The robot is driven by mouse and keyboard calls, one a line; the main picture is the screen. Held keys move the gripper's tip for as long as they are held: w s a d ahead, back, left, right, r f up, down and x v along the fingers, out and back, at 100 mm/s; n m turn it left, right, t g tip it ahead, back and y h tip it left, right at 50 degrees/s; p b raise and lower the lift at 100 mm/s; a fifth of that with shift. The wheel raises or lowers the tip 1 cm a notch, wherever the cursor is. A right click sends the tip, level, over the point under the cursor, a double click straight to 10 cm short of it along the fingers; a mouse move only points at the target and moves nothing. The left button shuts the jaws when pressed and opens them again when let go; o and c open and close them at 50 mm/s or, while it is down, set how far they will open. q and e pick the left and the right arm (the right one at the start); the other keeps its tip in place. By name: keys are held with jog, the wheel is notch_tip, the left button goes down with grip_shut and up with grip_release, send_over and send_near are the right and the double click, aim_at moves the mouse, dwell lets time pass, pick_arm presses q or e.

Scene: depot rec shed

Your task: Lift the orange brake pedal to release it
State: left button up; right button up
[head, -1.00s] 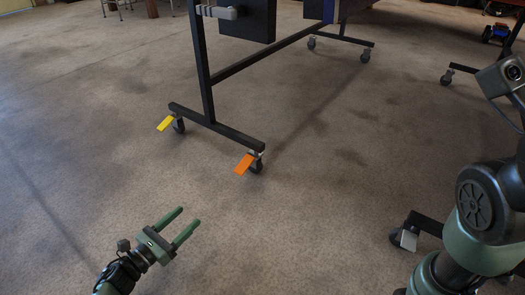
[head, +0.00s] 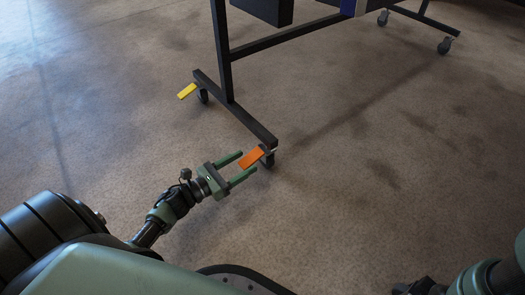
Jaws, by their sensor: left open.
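The orange brake pedal (head: 252,157) sticks out from the caster (head: 268,158) at the near end of the black wheeled frame's foot (head: 240,113). It slants down toward the left. My left gripper (head: 249,164) is open, with its two green fingers pointing at the pedal. The fingertips are close to the pedal, one at each side of it in the picture. I cannot tell whether they touch it or are at its height.
A yellow pedal (head: 187,91) sits on the other caster (head: 202,96) of the same foot. The frame's upright (head: 221,50) and long lower bar (head: 285,37) rise behind. More casters (head: 444,46) stand at the upper right. The floor around is bare.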

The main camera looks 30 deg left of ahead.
aim_at(256, 155)
pick_arm(q)
jog(key=x, duration=0.6)
jog(key=shift+w+b, duration=0.15)
jog(key=shift+b, duration=0.15)
jog(key=shift+c, duration=0.4)
grip_shut()
dwell(0.7)
